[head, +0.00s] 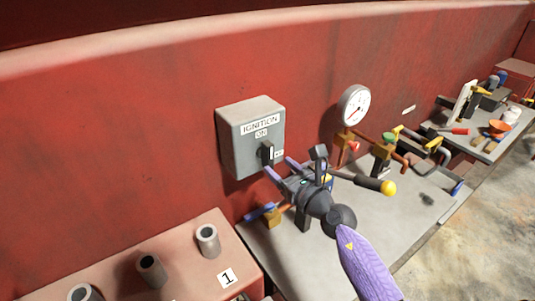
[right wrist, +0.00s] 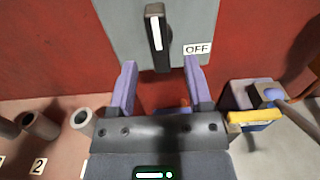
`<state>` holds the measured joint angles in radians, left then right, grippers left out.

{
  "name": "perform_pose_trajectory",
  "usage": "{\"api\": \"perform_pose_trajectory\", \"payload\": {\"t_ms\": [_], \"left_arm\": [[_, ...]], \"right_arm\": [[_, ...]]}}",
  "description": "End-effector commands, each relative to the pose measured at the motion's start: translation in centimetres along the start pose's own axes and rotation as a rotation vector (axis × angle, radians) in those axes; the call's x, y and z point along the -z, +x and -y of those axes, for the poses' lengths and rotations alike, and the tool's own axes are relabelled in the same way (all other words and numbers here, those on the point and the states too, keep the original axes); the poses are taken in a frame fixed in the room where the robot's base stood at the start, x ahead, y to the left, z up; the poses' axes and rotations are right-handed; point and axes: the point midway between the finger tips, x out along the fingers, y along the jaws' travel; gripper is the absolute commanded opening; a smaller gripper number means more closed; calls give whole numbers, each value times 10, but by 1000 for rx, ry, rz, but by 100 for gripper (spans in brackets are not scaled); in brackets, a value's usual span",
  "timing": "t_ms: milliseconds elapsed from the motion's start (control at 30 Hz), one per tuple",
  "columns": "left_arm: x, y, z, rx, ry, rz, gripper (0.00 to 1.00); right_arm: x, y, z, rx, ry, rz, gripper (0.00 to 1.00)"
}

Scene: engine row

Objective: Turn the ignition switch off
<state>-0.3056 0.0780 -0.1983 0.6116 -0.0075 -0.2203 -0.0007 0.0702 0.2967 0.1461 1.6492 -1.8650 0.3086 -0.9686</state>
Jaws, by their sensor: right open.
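The ignition box (head: 246,140) is a grey box on the red wall, labelled IGNITION with ON at the top. Its black switch handle (head: 267,153) carries a white stripe. In the right wrist view the handle (right wrist: 156,42) stands nearly upright, with an OFF label (right wrist: 197,49) to its right. My right gripper (head: 280,168) is open, its purple fingers just below and in front of the handle. In the right wrist view the open fingers (right wrist: 159,80) lie either side of the handle's lower end, with nothing between them. My left gripper is not in view.
A round gauge (head: 355,105) is on the wall to the right, above pipes and valves. A yellow-knobbed lever (head: 388,187) sticks out close to my right gripper. A ledge with several grey tubes (head: 208,240) is at lower left. A cluttered bench (head: 478,150) stands farther right.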

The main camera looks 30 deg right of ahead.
Motion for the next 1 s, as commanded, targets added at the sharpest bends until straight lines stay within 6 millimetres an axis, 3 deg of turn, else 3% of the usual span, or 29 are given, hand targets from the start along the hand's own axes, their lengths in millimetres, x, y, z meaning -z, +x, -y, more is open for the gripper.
{"api": "perform_pose_trajectory", "payload": {"t_ms": [200, 567, 867, 1000], "left_arm": [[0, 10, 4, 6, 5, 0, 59], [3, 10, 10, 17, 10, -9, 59], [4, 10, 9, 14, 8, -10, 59], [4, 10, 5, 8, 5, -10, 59]], "right_arm": [[2, 37, 0, 0, 2, 0, 65], [1, 46, 0, -1, 3, -2, 65], [1, 46, 0, 0, 3, -1, 1], [1, 45, 0, 0, 3, -1, 0]]}}
